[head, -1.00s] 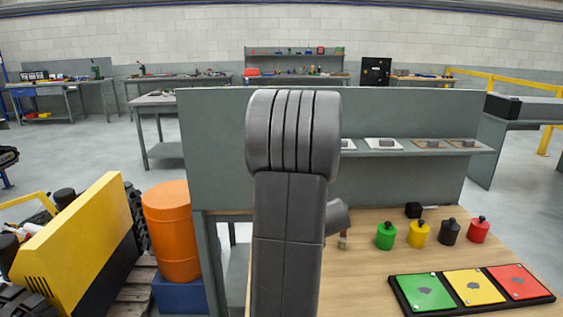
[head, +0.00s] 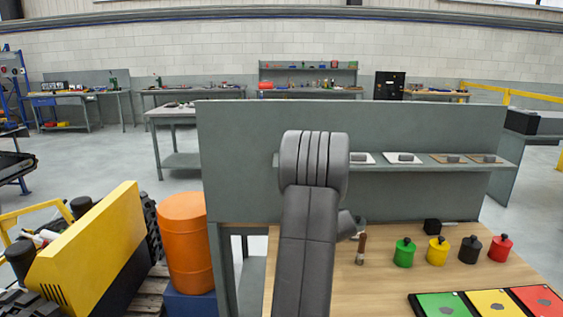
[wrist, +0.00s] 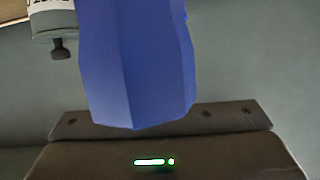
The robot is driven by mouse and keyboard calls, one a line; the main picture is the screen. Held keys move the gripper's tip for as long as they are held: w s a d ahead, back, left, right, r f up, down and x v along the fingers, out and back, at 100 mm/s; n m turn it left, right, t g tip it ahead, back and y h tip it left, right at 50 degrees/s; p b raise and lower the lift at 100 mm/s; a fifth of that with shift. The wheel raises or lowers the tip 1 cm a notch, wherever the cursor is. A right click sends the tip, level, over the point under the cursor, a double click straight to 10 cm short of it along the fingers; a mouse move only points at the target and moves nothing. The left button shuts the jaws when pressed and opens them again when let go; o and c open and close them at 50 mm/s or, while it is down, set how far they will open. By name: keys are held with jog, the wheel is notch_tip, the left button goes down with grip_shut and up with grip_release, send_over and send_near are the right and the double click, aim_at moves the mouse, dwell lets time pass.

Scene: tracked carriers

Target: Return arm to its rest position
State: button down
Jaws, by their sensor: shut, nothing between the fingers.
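My arm's grey link (head: 306,240) rises from the bottom of the head view and ends in a ribbed rounded joint in front of the grey panel. A short grey part of my arm shows right of the link. My gripper is hidden behind the arm in the head view. In the wrist view my gripper (wrist: 140,70) appears as one blue faceted form with no gap, seemingly shut and empty. It overlaps a dark body with a lit green strip. The far ends of the fingers are not clear.
The wooden workbench (head: 330,296) lies right of my arm. It bears a brown upright handle (head: 361,248), several knobbed pots, and a tray of green, yellow and red plates. A grey panel (head: 240,165) stands behind. An orange drum (head: 186,245) and yellow machine (head: 95,250) are left.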

jog(key=shift+f+b, duration=0.3)
jog(key=shift+f, duration=0.5)
jog(key=shift+r, duration=0.1)
